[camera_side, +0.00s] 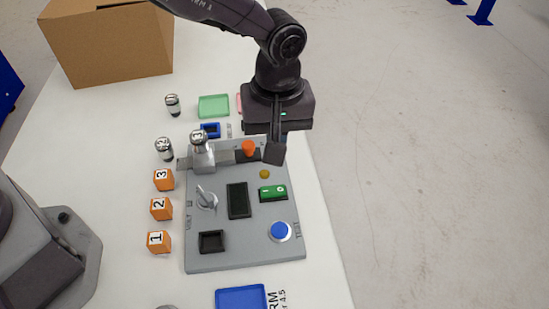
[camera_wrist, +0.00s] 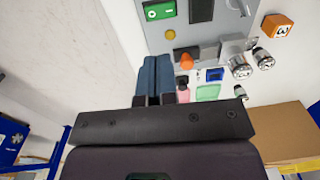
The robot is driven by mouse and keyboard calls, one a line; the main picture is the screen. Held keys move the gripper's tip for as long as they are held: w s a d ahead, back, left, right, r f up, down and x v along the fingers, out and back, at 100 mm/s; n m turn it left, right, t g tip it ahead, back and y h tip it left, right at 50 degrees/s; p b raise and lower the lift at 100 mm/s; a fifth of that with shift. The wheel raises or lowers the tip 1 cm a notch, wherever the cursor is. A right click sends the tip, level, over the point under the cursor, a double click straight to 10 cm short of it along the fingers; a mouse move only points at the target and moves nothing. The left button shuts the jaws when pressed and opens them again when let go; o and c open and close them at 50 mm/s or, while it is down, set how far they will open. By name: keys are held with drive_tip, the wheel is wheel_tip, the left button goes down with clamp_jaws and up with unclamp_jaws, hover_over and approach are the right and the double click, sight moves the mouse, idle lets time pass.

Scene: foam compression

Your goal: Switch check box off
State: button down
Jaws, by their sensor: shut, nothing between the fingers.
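The check box is a grey panel (camera_side: 218,258) on the white table. Its green rocker switch (camera_side: 272,193), marked with a white line and a circle, sits on the right half; it also shows at the top of the wrist view (camera_wrist: 160,11). A yellow lamp (camera_side: 264,174) is just beyond it. My gripper (camera_side: 274,154) is shut and empty, pointing down at the panel's far right corner, beside an orange knob (camera_side: 249,148). It is apart from the switch. In the wrist view the closed fingers (camera_wrist: 155,62) point toward the panel. Their exact height above it is unclear.
A cardboard box (camera_side: 105,45) stands far left.

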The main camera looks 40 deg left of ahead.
sight(266, 190)
wheel_tip(266, 190, up, 2)
drive_tip(key=shift+r, duration=0.15)
idle(0.3)
drive_tip(key=shift+s+a, duration=0.35)
drive_tip(key=shift+a, duration=0.15)
wheel_tip(266, 190, down, 14)
drive_tip(key=shift+s+a+f, duration=0.1)
drive_tip(key=shift+s+a, duration=0.05)
idle(0.3)
